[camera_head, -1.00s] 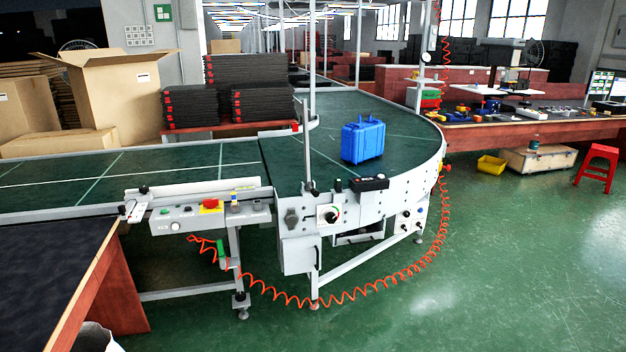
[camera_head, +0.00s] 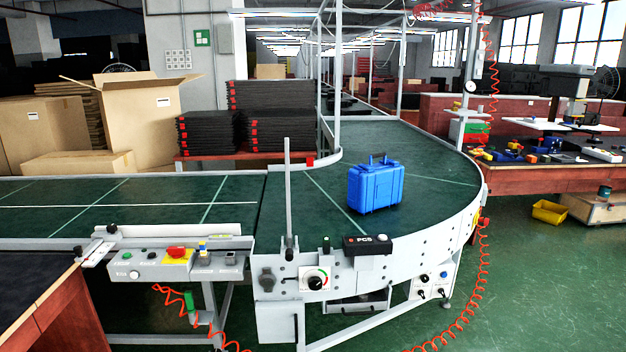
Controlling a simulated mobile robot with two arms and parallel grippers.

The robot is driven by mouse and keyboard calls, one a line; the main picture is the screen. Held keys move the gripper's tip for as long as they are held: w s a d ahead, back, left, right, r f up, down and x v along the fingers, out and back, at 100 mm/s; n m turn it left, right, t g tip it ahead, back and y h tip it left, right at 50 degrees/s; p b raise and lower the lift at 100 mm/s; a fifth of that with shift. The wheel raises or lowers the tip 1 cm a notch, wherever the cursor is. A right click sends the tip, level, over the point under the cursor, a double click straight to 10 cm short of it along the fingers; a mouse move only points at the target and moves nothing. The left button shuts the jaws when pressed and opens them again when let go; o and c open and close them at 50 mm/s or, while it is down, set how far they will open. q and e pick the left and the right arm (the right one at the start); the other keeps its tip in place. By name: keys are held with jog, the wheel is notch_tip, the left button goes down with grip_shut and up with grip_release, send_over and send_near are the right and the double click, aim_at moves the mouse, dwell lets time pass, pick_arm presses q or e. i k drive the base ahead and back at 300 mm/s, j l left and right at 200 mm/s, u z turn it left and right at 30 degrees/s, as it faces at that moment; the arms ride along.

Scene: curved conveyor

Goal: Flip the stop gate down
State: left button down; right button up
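A thin grey upright bar (camera_head: 288,195) stands at the near edge of the curved conveyor, with a dark pivot at its foot. It looks like the stop gate, standing vertical. A white rail (camera_head: 180,232) with a black knob at its left end runs along the near edge of the straight belt. A blue case (camera_head: 376,186) with a handle stands on the curved belt, right of the upright bar and apart from it. Neither of my grippers is in view.
The curved green conveyor (camera_head: 335,215) bends away to the back. A control panel (camera_head: 170,264) with a red button and a black display box (camera_head: 367,244) sit on the near side. A dark-topped table (camera_head: 30,285) is at lower left. An orange coiled hose (camera_head: 470,320) hangs at right.

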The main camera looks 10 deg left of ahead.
aim_at(290, 253)
jog(key=i+j, duration=0.1)
jog(key=i, duration=0.65)
jog(key=i+j, duration=0.15)
jog(key=i, duration=0.65)
jog(key=i+j, duration=0.45)
jog(key=j, duration=0.15)
